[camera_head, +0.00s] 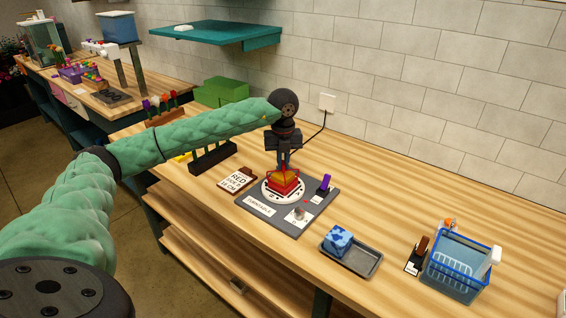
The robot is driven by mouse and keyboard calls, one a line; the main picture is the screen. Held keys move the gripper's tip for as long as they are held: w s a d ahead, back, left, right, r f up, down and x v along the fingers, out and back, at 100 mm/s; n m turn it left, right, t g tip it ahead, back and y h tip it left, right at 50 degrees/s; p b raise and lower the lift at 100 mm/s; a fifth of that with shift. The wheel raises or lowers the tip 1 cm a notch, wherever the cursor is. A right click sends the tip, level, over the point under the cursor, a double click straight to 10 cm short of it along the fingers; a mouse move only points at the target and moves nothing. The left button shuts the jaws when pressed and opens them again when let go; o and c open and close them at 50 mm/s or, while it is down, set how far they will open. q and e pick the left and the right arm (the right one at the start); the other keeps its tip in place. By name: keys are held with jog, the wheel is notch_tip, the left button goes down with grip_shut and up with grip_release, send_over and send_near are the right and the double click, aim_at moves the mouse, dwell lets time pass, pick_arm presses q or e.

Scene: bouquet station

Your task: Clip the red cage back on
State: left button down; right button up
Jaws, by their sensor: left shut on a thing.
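The red cage (284,182) is at the middle of the turntable (265,206), over its round white plate (270,193). An orange-yellow patch shows at the cage's top. My left gripper (284,165) points straight down from above and is shut on the top of the cage. I cannot tell whether the cage is seated or slightly raised. My right gripper is not in view.
A purple piece (324,185) and a small knob (298,213) stand on the turntable's base. A card reading RED (238,180) lies to the left. A grey tray (362,258) with a blue block (338,240) and a blue basket (458,262) are to the right.

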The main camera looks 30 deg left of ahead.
pick_arm(q)
jog(key=shift+f+b, duration=0.2)
jog(key=shift+b, duration=0.3)
dwell(1.2)
dwell(0.4)
jog(key=c, duration=1)
grip_release()
jog(key=shift+r, duration=0.15)
jog(key=shift+r+p, duration=0.85)
jog(key=shift+r, duration=1.3)
